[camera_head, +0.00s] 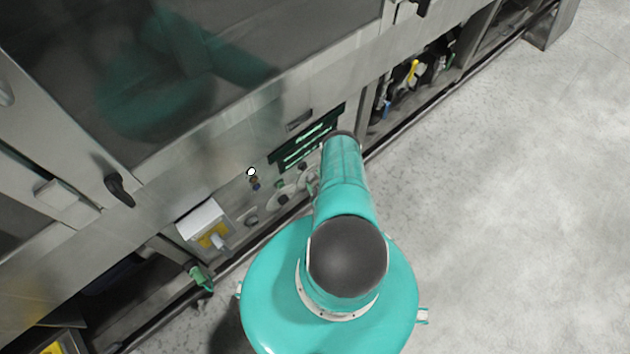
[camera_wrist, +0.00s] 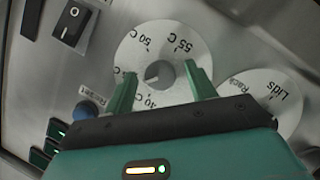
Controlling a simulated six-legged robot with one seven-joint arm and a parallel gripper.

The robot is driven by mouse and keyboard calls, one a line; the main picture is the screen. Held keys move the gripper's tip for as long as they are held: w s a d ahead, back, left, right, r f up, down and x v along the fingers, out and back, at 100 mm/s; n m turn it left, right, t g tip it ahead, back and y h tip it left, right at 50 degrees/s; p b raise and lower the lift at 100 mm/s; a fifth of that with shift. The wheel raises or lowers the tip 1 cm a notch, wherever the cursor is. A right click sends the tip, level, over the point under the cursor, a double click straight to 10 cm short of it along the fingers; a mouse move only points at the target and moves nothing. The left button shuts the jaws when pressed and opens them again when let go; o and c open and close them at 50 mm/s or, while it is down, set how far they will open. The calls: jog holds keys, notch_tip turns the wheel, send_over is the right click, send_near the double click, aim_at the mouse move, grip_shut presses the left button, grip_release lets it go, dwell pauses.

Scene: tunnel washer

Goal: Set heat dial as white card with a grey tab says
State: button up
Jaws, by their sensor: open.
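The heat dial's pale disc (camera_wrist: 146,57), marked 40 C, 50 C and 55 C with another mark half covered, fills the middle of the wrist view. Its small grey knob (camera_wrist: 160,73) is at the centre; its pointer seems to face left, but the exact setting is unclear. My gripper (camera_wrist: 159,69) is open, with one green finger on each side of the knob and gaps visible. In the head view my arm covers much of the dial area. I cannot make out a white card with a grey tab for certain.
A Lids/Rack disc (camera_wrist: 265,98) lies right of the heat dial in the wrist view. A blue Reset button (camera_wrist: 86,110) and a black switch (camera_wrist: 72,22) are also close. The head view shows a green-lit display (camera_head: 305,140), a white box (camera_head: 202,218) and open floor at right.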

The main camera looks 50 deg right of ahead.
jog(key=v, duration=1.3)
jog(key=shift+s+a, duration=0.15)
jog(key=shift+s, duration=0.15)
jog(key=shift+s, duration=0.15)
